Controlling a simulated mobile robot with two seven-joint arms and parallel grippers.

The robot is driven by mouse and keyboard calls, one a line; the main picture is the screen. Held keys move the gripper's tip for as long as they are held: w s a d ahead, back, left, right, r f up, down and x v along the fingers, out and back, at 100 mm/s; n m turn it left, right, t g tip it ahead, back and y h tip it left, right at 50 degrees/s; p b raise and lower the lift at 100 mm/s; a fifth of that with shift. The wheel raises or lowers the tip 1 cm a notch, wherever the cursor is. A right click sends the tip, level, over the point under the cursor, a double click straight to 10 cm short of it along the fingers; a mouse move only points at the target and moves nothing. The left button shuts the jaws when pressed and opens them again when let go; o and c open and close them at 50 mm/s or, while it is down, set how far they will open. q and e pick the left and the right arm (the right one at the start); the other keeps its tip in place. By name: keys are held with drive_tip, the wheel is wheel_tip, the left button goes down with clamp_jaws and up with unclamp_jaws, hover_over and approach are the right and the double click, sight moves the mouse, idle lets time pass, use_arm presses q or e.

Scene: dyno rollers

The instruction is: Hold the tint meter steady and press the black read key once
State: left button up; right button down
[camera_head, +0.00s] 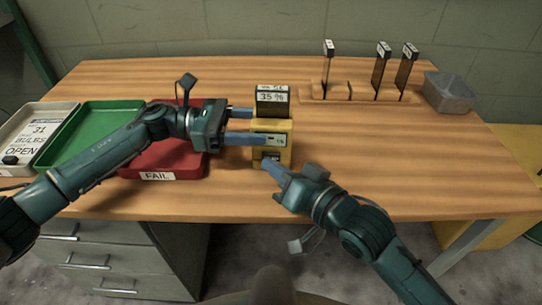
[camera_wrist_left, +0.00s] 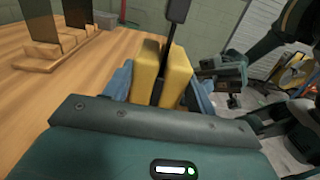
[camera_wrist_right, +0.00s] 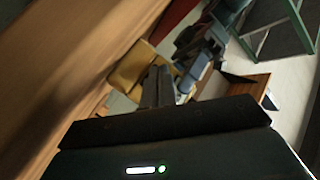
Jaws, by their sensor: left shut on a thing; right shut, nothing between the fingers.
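The yellow tint meter (camera_head: 286,128) stands on the table near its front edge. A dark sample labelled 35 % (camera_head: 272,101) stands upright in its top slot. My left gripper (camera_head: 268,126) is shut on the meter, one finger across its front; the meter also fills its jaws in the left wrist view (camera_wrist_left: 146,72). My right gripper (camera_head: 267,164) is shut and empty, its fingertips at the meter's lower front, beside a small dark patch (camera_head: 271,155). I cannot tell whether that patch is the read key or whether they touch. The right wrist view shows the meter (camera_wrist_right: 128,70) beyond the shut fingers.
A red FAIL tray (camera_head: 160,165), a green tray (camera_head: 85,135) and a pale labelled tray (camera_head: 38,130) lie to the left. A wooden rack (camera_head: 337,91) with three dark samples and a grey bin (camera_head: 449,94) stand at the back right. The table's right front is clear.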

drive_tip(key=shift+w, duration=0.25)
drive_tip(key=shift+s, duration=0.15)
idle(0.3)
drive_tip(key=shift+s, duration=0.65)
drive_tip(key=shift+s+a, duration=0.2)
drive_tip(key=shift+s, duration=2.35)
use_arm(q)
drive_tip(key=o, duration=0.9)
